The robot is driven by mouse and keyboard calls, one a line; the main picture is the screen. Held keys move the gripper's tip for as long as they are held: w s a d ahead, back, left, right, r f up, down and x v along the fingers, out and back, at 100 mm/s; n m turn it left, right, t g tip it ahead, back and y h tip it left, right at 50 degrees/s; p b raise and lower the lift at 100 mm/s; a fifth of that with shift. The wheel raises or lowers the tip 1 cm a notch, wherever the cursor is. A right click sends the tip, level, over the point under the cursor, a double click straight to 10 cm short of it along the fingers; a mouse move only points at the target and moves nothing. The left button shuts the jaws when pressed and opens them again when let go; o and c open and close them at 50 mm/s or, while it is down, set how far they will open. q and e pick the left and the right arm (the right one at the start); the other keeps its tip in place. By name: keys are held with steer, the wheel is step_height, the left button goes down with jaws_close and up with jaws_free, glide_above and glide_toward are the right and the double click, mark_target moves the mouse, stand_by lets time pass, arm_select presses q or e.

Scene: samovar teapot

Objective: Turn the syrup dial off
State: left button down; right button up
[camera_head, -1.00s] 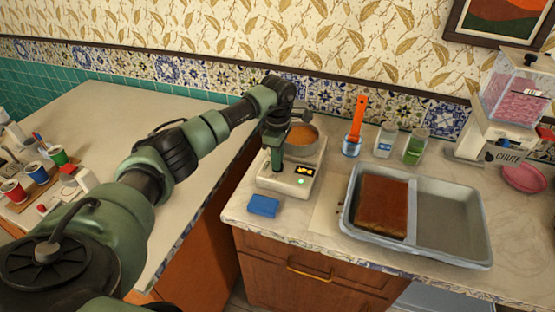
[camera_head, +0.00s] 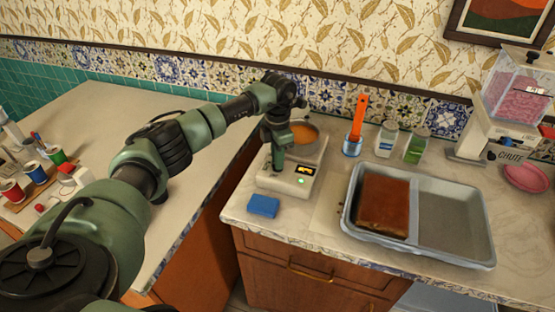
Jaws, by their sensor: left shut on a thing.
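The syrup warmer is a pale box (camera_head: 310,186) with a lit display and a green light on its front. A pan of orange-brown syrup (camera_head: 303,133) sits on top of it at the back. My left gripper (camera_head: 278,168) points down at the left part of the warmer's front. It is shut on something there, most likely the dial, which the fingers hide. The display (camera_head: 305,170) glows yellow, but I cannot read it. My right gripper is not in view.
A blue sponge (camera_head: 263,206) lies in front of the warmer. A metal tray (camera_head: 455,222) with a brown slab (camera_head: 383,205) stands to the right. An orange-handled brush (camera_head: 358,118) in a cup and two jars (camera_head: 417,146) stand behind. A gap separates the left counter.

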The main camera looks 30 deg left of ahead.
arm_select(q)
steer(key=n, duration=0.4)
steer(key=shift+r+n, duration=0.1)
steer(key=shift+n, duration=0.3)
steer(key=shift+n+p, duration=0.3)
steer(key=shift+n, duration=1.9)
steer(key=shift+w, duration=0.1)
steer(key=c, duration=1.5)
jaws_free()
step_height(320, 180, up, 6)
steer(key=shift+r+b, duration=0.2)
steer(key=shift+b, duration=0.65)
steer(key=shift+r, duration=0.7)
